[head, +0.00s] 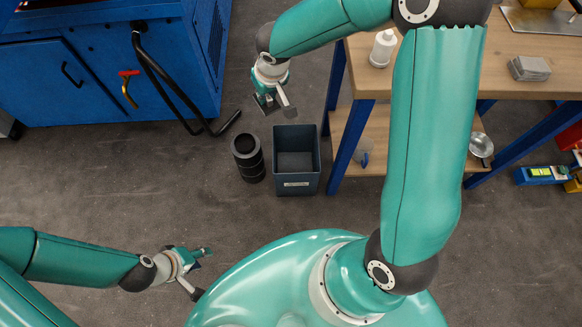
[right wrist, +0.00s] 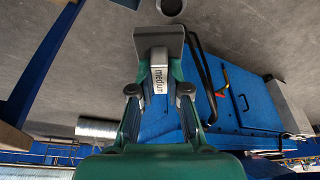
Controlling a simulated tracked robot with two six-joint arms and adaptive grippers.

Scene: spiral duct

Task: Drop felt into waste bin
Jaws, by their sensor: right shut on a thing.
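The felt (right wrist: 158,45) is a grey block with a white label reading "medium". My right gripper (head: 277,105) is shut on it, and it sticks out past the fingertips in the right wrist view. In the head view the gripper appears above and left of the waste bin, over the floor. The waste bin (head: 297,188) is an open, dark blue-grey box with a pale label on its front, standing on the floor; its inside looks empty. My left gripper (head: 200,272) is open and empty at the lower left, well away from the bin.
A black ribbed cylinder (head: 249,160) stands just left of the bin. A wooden workbench (head: 410,75) with blue legs is close on the right, bearing a white bottle (head: 383,47). A blue cabinet (head: 90,75) stands at the upper left. The floor before the bin is clear.

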